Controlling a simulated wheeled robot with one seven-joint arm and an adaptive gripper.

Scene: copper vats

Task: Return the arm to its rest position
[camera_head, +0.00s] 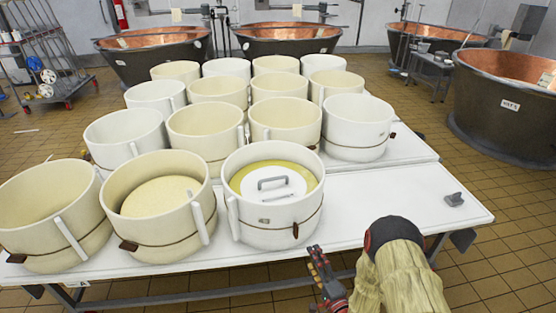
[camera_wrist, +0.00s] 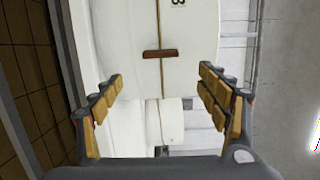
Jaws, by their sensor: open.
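My gripper (camera_head: 322,272) is at the front edge of the white table, just below and right of the nearest right mould, in the head view. In the wrist view my gripper (camera_wrist: 160,100) has its two padded fingers spread wide apart, with nothing between them. Beyond the fingers a white mould (camera_wrist: 150,30) with a brown toggle shows. My arm comes in from the lower right, with a covered joint beside the table's front edge.
Several round moulds stand in rows on the white table (camera_head: 390,205); the front right mould (camera_head: 273,222) holds a white lid with a handle (camera_head: 272,183). A small grey object (camera_head: 454,200) lies at the table's right. Copper vats (camera_head: 510,105) stand behind. Tiled floor is free at right.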

